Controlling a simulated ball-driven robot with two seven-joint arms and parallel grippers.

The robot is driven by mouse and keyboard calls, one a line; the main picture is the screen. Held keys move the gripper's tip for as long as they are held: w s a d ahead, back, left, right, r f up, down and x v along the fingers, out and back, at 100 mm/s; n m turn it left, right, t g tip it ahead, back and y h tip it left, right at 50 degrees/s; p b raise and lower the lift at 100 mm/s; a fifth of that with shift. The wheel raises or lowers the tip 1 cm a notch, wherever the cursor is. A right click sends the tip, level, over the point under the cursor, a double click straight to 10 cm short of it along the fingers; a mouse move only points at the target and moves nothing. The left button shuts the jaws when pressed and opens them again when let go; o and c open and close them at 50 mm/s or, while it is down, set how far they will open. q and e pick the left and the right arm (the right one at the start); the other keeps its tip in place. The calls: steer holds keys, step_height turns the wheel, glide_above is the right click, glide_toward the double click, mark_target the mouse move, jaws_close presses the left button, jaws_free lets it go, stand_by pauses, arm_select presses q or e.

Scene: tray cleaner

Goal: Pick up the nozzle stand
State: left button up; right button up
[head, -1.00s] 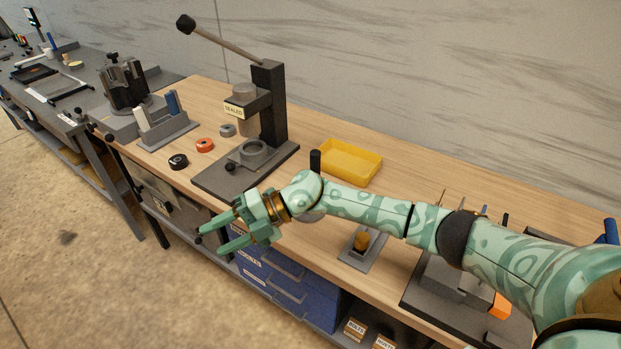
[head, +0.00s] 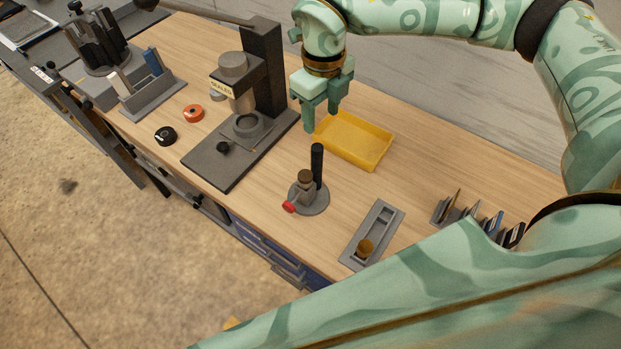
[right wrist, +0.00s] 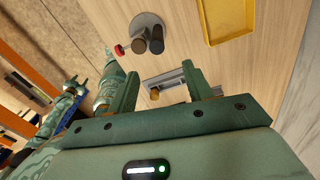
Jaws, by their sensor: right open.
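The nozzle stand (head: 311,200) stands upright on the wooden bench, with a round grey base, a tall black post and a short brown-topped piece with a red tip beside it. It also shows in the right wrist view (right wrist: 146,24), beyond the fingers. My right gripper (head: 320,120) is open and empty, pointing down above the bench, behind the stand and near the yellow tray's left end. Its two fingers (right wrist: 160,72) show apart in the right wrist view. It does not touch the stand.
The black press (head: 265,75) stands left of the stand. The yellow tray (head: 373,162) lies behind it. A grey slotted holder with a brown knob (head: 380,222) is to the right. An orange ring (head: 193,113) and a black ring (head: 165,135) lie left. Bench around the stand is clear.

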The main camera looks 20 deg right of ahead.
glide_above(318, 147)
steer(key=f, duration=0.5)
steer(key=shift+d+f, duration=0.25)
steer(key=shift+a+f, duration=0.1)
steer(key=shift+f, duration=0.45)
steer(key=f, duration=0.4)
steer(key=shift+s+a+p, duration=0.1)
steer(key=shift+a+p, duration=0.15)
steer(key=shift+p, duration=0.1)
steer(key=shift+f, duration=0.4)
steer(key=shift+c, duration=0.6)
arm_select(q)
steer(key=shift+w+d+r, duration=0.15)
steer(key=shift+w+r, duration=0.25)
arm_select(e)
jaws_close()
